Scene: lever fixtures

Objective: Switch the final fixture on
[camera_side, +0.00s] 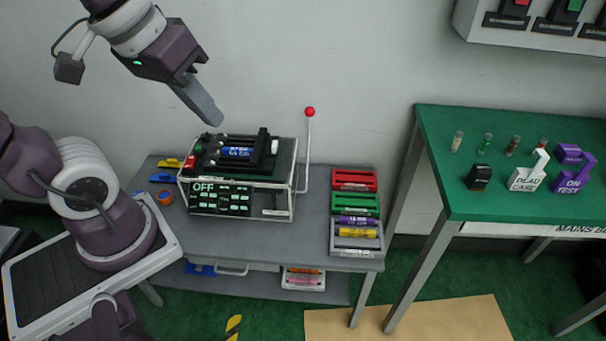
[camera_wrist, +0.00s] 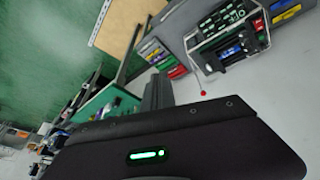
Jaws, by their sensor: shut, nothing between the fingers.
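The fixture (camera_side: 236,205) is a white-framed box with a black top on the grey bench. Its dark front panel (camera_side: 220,198) reads OFF. A thin metal lever (camera_side: 307,150) stands upright at its right side, tipped by a red ball (camera_side: 310,112). A blue labelled cartridge (camera_side: 238,152) lies in its top. My gripper (camera_side: 216,120) is shut and empty, above the fixture and left of the lever, apart from both. In the wrist view the fixture (camera_wrist: 228,42) is at upper right and the red ball (camera_wrist: 203,93) near the middle.
Red, green and grey trays (camera_side: 355,180) stand right of the fixture, some holding coloured cartridges. A green table (camera_side: 450,195) at right carries small vials, a white DEAD CASE block (camera_side: 527,178) and a purple ON TEST block (camera_side: 572,183). Orange tape (camera_side: 165,198) lies at left.

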